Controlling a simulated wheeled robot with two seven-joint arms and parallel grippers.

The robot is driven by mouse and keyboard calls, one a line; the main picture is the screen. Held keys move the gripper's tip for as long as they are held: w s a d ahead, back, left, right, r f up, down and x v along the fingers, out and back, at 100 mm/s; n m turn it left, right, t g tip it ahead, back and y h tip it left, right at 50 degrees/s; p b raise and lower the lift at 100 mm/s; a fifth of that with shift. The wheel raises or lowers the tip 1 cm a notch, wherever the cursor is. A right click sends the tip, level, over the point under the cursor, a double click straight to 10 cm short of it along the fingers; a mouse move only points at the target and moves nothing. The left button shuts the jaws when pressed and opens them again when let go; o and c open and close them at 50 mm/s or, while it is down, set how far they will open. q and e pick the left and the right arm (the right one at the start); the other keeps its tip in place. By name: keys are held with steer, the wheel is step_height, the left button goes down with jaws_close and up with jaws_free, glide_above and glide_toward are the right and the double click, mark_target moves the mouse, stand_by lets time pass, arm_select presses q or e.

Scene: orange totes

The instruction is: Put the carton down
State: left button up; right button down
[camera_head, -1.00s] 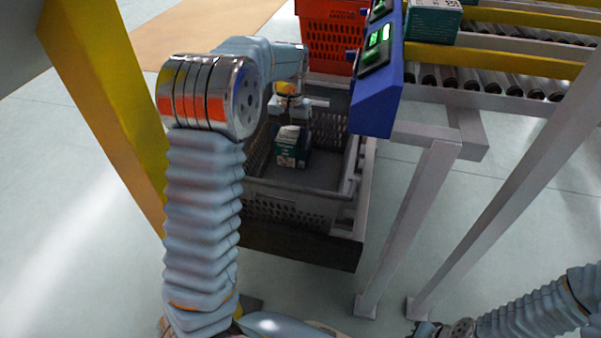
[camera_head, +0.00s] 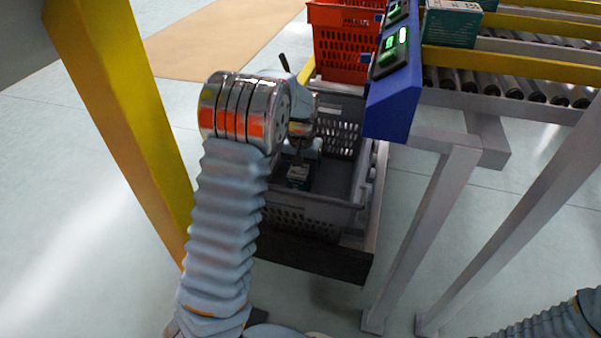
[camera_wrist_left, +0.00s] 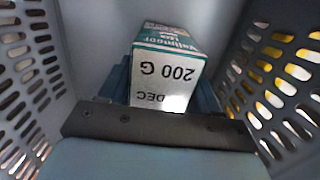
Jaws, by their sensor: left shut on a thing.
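The carton (camera_head: 298,174) is a small teal and white box inside the grey tote, low between its walls. In the left wrist view the carton (camera_wrist_left: 168,72) shows its white end with "200 G" upside down. My left gripper (camera_head: 299,160) reaches down into the tote and is shut on the carton; the dark fingers (camera_wrist_left: 163,90) stand on both sides of it. My arm hides part of the tote and the gripper in the head view. I cannot tell whether the carton touches the tote floor. The right gripper is out of view.
The grey tote (camera_head: 300,218) has perforated walls and stands on a dark low base. An orange tote (camera_head: 345,45) is behind it. A blue panel with green displays (camera_head: 392,100) overhangs its right side. Another teal carton (camera_head: 452,22) is by the roller conveyor (camera_head: 500,84).

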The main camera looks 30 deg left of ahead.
arm_select(q)
steer(key=shift+f, duration=0.3)
steer(key=o, duration=1.2)
steer(key=shift+r, duration=0.1)
steer(key=r+p, duration=0.1)
steer(key=r, duration=0.3)
steer(key=r+p, duration=0.1)
steer(key=r, duration=0.3)
steer(key=r+p, duration=0.1)
steer(key=r, duration=0.3)
steer(key=shift+w+r, duration=0.25)
steer(key=shift+w, duration=0.05)
